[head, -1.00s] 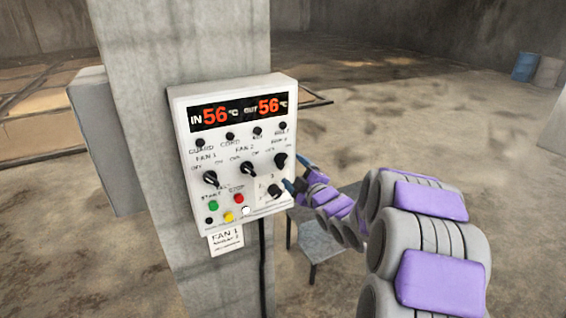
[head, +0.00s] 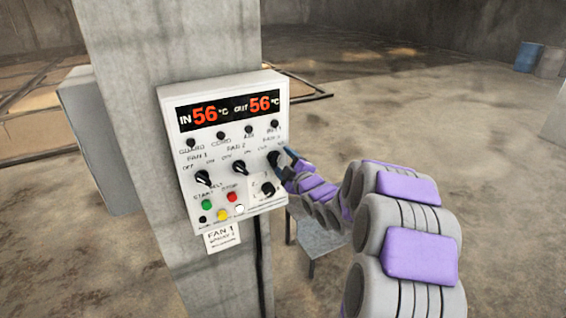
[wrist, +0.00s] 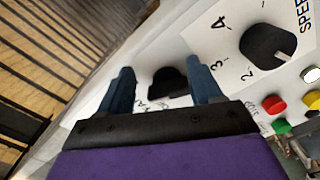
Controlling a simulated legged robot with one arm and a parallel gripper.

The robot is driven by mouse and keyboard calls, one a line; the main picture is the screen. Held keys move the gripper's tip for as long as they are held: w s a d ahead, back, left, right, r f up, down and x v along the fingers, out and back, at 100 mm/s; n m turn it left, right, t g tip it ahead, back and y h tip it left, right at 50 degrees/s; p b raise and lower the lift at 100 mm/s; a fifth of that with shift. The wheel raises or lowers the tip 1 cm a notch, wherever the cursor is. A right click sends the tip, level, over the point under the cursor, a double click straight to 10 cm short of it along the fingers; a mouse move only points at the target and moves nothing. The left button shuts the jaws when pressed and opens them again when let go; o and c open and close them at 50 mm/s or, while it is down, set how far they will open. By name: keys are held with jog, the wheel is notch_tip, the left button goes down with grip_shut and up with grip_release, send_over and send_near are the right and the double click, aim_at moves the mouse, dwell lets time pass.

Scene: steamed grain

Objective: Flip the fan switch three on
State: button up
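The white control box (head: 180,130) hangs on a concrete pillar, with displays reading 56 and 56. Its row of black fan switches holds the fan 1 switch (head: 203,178), the fan 2 switch (head: 238,167) and, at the right, the fan 3 switch (head: 274,157). My gripper (head: 284,161) is at the fan 3 switch in the head view. In the wrist view my gripper (wrist: 163,88) is open, its blue fingers on either side of the black fan 3 switch (wrist: 168,82). I cannot tell whether the fingers touch it. Its label is partly hidden.
The speed knob (head: 263,189) sits just below the fan 3 switch and is large in the wrist view (wrist: 268,50). The green button (head: 208,205), red button (head: 232,197) and yellow button (head: 222,215) are lower left. A grey stool (head: 320,240) stands below.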

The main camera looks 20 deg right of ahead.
aim_at(275, 159)
jog(key=shift+r, duration=0.2)
jog(key=shift+c, duration=0.8)
jog(key=shift+a+r, duration=0.1)
jog(key=shift+a, duration=0.2)
jog(key=shift+c, duration=0.7)
jog(key=shift+a+r, duration=0.25)
jog(key=shift+a, duration=0.8)
jog(key=c, duration=0.3)
jog(key=shift+d+f, duration=0.1)
